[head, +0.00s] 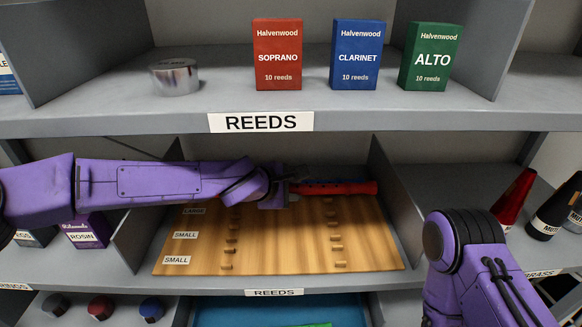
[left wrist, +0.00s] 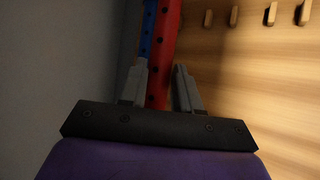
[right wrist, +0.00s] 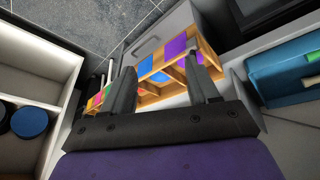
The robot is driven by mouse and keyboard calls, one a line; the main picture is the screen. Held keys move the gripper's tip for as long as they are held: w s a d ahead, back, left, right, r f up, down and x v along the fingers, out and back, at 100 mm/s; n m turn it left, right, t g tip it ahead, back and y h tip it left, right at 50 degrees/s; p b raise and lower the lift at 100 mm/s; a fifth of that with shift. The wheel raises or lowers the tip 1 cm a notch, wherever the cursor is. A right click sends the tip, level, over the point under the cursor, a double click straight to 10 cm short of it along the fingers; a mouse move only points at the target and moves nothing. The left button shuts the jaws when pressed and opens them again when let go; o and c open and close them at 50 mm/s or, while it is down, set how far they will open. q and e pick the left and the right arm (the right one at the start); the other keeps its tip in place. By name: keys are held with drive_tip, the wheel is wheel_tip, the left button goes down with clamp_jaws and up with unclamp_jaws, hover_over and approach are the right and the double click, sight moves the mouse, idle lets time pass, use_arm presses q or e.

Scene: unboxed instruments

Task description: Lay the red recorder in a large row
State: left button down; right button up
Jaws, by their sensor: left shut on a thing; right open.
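The red recorder (head: 345,188) lies crosswise near the back of the wooden rack board (head: 285,245). My left gripper (head: 287,188) is around its left part; in the left wrist view, my left gripper (left wrist: 160,85) has its fingers on either side of the red recorder (left wrist: 165,40). A blue recorder (left wrist: 148,35) runs close beside it, on the far side. The board carries rows of small pegs, labelled LARGE (head: 195,211) and SMALL (head: 185,235). My left arm hides the board's back left. My right gripper (right wrist: 165,85) is open and empty in the right wrist view.
A divider (head: 395,195) stands right of the board, and the upper shelf (head: 150,118) hangs above it. Reed boxes (head: 278,55) and a round tin (head: 174,77) stand on that shelf. The board's front rows are empty. Mutes (head: 515,200) stand at right.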

use_arm(q)
drive_tip(key=shift+w, duration=0.35)
drive_tip(key=shift+f, duration=0.1)
drive_tip(key=shift+s+f+b, duration=0.1)
drive_tip(key=shift+f+b, duration=0.15)
drive_tip(key=shift+b, duration=0.25)
wheel_tip(320, 180, down, 4)
drive_tip(key=b, duration=0.5)
drive_tip(key=shift+s, duration=0.1)
use_arm(e)
drive_tip(key=f, duration=0.5)
drive_tip(key=shift+w+f, duration=0.2)
drive_tip(key=shift+f, duration=0.15)
use_arm(q)
drive_tip(key=shift+r, duration=0.1)
use_arm(e)
drive_tip(key=shift+r, duration=0.1)
use_arm(q)
drive_tip(key=shift+p, duration=0.45)
use_arm(e)
drive_tip(key=shift+r, duration=0.25)
